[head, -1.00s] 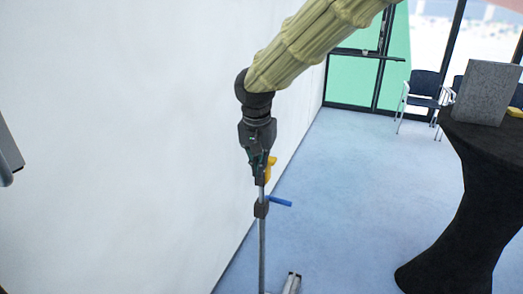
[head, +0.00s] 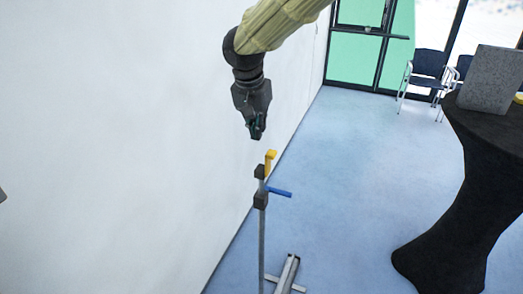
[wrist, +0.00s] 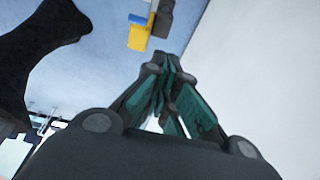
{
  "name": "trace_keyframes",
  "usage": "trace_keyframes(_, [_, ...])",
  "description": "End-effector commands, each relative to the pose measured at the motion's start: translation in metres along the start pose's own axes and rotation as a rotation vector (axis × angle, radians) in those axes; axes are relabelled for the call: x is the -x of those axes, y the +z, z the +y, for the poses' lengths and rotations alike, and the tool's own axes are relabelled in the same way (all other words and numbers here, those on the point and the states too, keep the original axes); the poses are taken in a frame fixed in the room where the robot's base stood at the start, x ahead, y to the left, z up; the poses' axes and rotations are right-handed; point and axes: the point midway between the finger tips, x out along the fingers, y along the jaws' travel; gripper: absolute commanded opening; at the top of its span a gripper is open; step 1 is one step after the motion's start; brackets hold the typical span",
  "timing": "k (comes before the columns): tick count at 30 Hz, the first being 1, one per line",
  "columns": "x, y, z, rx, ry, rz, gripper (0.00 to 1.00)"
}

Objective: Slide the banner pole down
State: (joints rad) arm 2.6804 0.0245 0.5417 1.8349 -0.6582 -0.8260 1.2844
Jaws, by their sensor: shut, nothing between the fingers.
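The banner pole (head: 262,235) stands upright on the floor in the head view, near the white wall. At its top are a yellow piece (head: 270,159) and dark clamps, with a blue lever (head: 279,193) sticking out to the right. The yellow piece also shows in the wrist view (wrist: 138,38), beyond my fingertips. My gripper (head: 257,135) is above and slightly left of the pole's top, apart from it, with its fingers closed together and empty. In the wrist view its fingertips (wrist: 170,65) point toward the pole top.
A metal foot (head: 287,274) lies on the floor at the pole's base. A black-draped table (head: 465,180) with a grey box (head: 490,80) stands at the right. Chairs (head: 426,75) stand behind it. The white wall (head: 110,140) is close on the left. The blue floor between is clear.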

Motion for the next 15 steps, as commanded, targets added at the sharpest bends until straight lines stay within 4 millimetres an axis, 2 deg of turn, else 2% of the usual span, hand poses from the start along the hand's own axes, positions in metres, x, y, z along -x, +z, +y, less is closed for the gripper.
trace_keyframes(15, [-0.068,0.002,0.004,-0.003,0.002,-0.003,0.0])
